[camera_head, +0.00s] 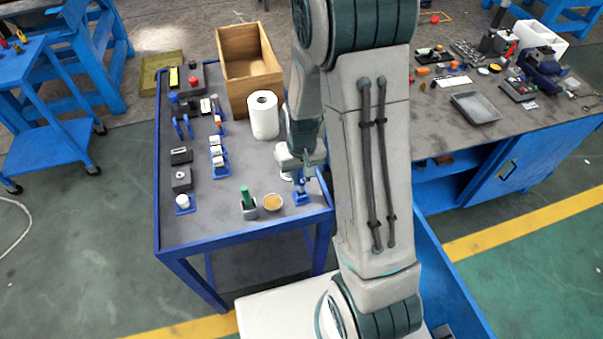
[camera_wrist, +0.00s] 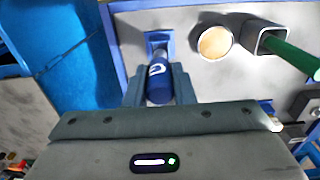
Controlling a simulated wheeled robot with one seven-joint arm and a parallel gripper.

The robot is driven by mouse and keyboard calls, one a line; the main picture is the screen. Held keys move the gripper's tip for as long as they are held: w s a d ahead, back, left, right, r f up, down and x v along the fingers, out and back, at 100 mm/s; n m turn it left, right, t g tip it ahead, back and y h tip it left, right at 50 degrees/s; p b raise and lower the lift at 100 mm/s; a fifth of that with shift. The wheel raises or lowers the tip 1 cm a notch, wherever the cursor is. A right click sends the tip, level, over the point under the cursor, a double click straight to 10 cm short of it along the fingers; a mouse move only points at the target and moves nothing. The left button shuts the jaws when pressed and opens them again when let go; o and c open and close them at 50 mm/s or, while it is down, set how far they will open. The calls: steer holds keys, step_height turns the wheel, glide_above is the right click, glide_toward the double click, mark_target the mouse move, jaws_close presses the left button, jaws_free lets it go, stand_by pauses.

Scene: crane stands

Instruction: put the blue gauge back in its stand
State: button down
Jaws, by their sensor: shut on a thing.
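The blue gauge (camera_wrist: 158,84), a blue cylinder with a white mark, is between my gripper's fingers (camera_wrist: 159,92) in the wrist view. My gripper (camera_head: 302,176) is shut on it over the right front corner of the blue cart. The blue stand (camera_wrist: 158,38) shows just beyond the gauge in the wrist view, and in the head view its blue base (camera_head: 302,200) is below my gripper. The gauge lines up with the stand, but I cannot tell whether it is seated or just above. My gripper hides part of both in the head view.
A round tan-topped container (camera_head: 273,202) and a grey cup with a green-handled tool (camera_head: 249,205) stand just left of the stand. A white paper roll (camera_head: 264,115) and an open wooden box (camera_head: 249,65) are farther back. The cart's middle is clear.

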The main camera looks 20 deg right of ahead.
mark_target(302, 182)
steer(key=shift+f, duration=0.2)
steer(key=shift+f+b, duration=1.55)
steer(key=c, duration=1.1)
jaws_free()
steer(key=shift+r, duration=0.1)
steer(key=shift+c, duration=0.2)
steer(key=shift+r+p, duration=1.9)
steer(key=shift+r, duration=0.65)
